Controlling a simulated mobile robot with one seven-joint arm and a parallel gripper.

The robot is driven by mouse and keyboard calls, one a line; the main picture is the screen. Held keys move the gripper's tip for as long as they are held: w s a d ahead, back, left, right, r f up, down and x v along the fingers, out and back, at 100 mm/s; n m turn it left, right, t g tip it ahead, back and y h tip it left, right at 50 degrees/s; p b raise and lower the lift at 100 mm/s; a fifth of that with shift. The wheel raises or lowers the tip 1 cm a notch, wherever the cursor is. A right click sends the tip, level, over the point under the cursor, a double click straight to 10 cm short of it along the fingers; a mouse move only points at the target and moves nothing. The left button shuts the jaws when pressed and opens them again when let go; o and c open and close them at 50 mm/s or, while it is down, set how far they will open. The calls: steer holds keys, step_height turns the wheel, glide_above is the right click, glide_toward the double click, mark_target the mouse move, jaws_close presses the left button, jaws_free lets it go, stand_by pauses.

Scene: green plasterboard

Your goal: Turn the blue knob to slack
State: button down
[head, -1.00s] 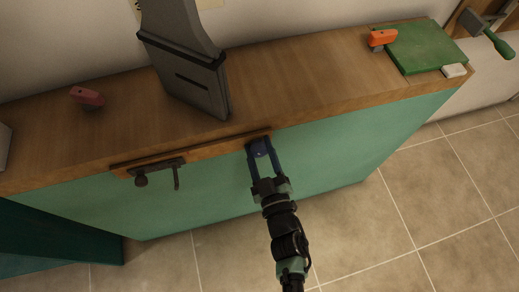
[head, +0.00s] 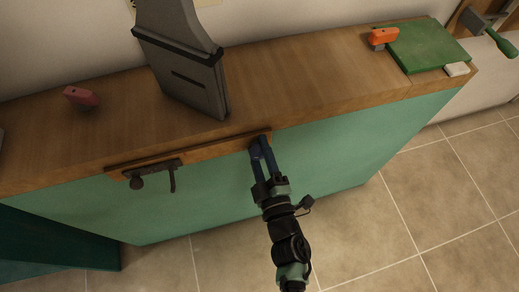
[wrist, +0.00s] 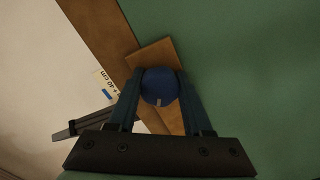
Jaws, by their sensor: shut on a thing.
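The blue knob (wrist: 160,86) sits on a wooden strip (wrist: 151,55) on the front of the green-faced counter. A small pale mark shows on the knob's face in the wrist view. My gripper (head: 261,146) is shut on the knob, one finger on each side of it. In the head view the fingers mostly hide the knob. I see no readable marking for slack.
A black latch with a handle (head: 172,181) is on the left part of the same strip. On the wooden top stand a grey upright piece (head: 187,70), a red object (head: 80,96), an orange object (head: 383,38) and a green board (head: 430,46). The tiled floor in front is clear.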

steer(key=shift+w+a+r, duration=0.1)
steer(key=shift+w+r, duration=0.05)
steer(key=shift+r, duration=0.15)
steer(key=c, duration=0.6)
jaws_free()
steer(key=shift+o, duration=1.4)
steer(key=shift+f, duration=0.2)
steer(key=shift+s+d+f, duration=0.1)
steer(key=shift+s+d, duration=0.1)
steer(key=shift+s, duration=0.2)
steer(key=b+v, duration=0.1)
steer(key=v, duration=1.1)
steer(key=shift+s, duration=0.1)
